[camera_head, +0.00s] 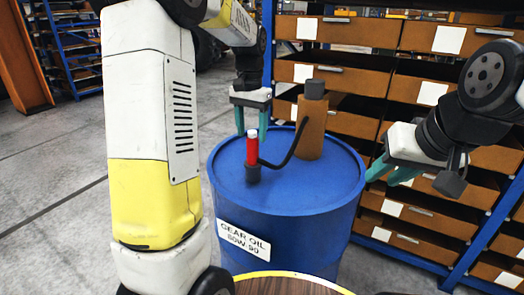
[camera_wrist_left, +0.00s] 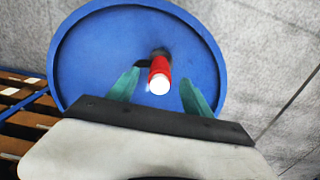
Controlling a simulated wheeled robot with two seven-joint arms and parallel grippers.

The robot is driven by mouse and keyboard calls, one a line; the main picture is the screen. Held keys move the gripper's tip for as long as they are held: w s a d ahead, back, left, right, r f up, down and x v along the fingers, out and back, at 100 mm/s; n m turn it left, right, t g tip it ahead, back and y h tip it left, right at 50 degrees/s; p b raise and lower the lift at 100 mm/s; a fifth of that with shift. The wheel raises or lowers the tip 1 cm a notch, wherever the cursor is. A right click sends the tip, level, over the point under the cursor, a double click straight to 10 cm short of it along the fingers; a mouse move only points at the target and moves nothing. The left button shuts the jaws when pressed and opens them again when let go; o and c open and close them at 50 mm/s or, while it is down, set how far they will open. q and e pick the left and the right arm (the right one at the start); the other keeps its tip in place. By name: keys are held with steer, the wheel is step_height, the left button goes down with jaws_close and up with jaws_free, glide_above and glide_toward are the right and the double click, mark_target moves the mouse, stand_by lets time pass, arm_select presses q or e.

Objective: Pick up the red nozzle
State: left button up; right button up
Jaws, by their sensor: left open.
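The red nozzle (camera_head: 252,148) stands upright in a dark holder (camera_head: 253,173) on top of the blue drum (camera_head: 300,203). A black hose runs from the holder to a brown pump body (camera_head: 311,130). My left gripper (camera_head: 251,135) is open, with its teal fingers pointing down just behind and above the nozzle. In the left wrist view the red nozzle (camera_wrist_left: 160,72) shows its pale tip, and it appears between the open fingers of my left gripper (camera_wrist_left: 160,84), without visible contact. My right gripper (camera_head: 382,176) is empty, its fingers apart, at the drum's right side.
Shelving with brown bins (camera_head: 350,73) stands close behind and to the right of the drum. A round wooden top with a yellow rim (camera_head: 290,275) is in front. The brown pump body rises right of the nozzle. Grey floor (camera_head: 50,160) is open at left.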

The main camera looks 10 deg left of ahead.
mark_target(253, 152)
arm_select(q)
steer(key=f, duration=0.8)
steer(key=shift+w, duration=0.25)
steer(key=c, duration=1.2)
